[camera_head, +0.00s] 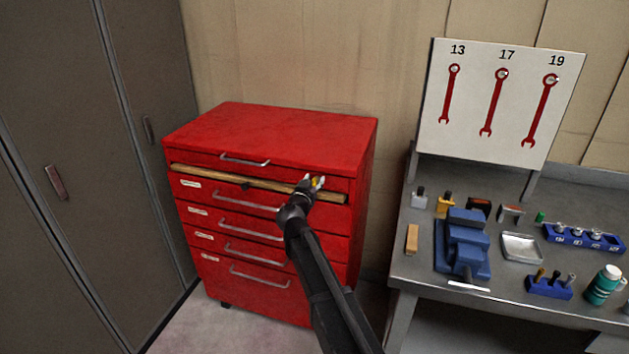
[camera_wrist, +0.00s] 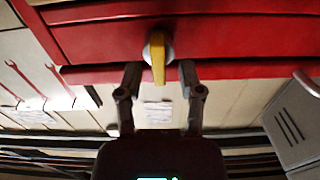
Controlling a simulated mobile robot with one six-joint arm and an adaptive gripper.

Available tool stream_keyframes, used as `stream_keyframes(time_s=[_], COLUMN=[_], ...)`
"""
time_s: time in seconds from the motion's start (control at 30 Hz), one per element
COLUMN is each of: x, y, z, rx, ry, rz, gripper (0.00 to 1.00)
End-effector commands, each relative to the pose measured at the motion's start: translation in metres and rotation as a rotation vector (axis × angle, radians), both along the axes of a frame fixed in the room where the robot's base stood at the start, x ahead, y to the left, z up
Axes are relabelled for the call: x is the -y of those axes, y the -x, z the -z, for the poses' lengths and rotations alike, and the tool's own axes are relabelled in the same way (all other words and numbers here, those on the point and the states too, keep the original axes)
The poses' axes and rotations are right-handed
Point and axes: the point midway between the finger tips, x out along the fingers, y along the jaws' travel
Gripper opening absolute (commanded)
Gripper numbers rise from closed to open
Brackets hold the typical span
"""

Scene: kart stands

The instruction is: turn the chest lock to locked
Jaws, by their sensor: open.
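The red tool chest (camera_head: 270,130) stands left of centre in the head view, with several drawers facing me. Its lock (camera_wrist: 157,43) shows in the wrist view as a round pale disc with a yellow lever, pointing straight down in that picture. My gripper (camera_wrist: 159,72) is open, with one finger on each side of the lever's lower end. Gaps show between the lever and both fingers. In the head view my gripper (camera_head: 316,183) is at the chest's upper right front and covers most of the lock; only a bit of yellow shows.
A tan strip (camera_head: 220,182) runs across the chest front below the top handle. A grey bench (camera_head: 402,275) on the right holds a blue vise (camera_head: 465,240) and small parts. A wrench board (camera_head: 470,130) stands behind. Dark lockers (camera_head: 60,130) stand close on the left.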

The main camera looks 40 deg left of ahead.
Motion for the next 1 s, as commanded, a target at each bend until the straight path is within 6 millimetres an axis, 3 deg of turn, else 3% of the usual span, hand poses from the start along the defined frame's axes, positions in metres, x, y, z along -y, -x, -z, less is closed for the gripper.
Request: stream_keyframes(time_s=[0.4,0.43,0.6,1.0], x=[-0.0019,-0.0019,-0.0021,-0.0027], y=[-0.005,-0.005,-0.0047,-0.0045], z=[0.0,0.0,0.0,0.0], rx=[0.0,0.0,0.0,0.004], ry=[0.0,0.0,0.0,0.013], rz=[-0.001,-0.001,-0.001,-0.001], gripper=[0.49,0.46,0.0,0.0])
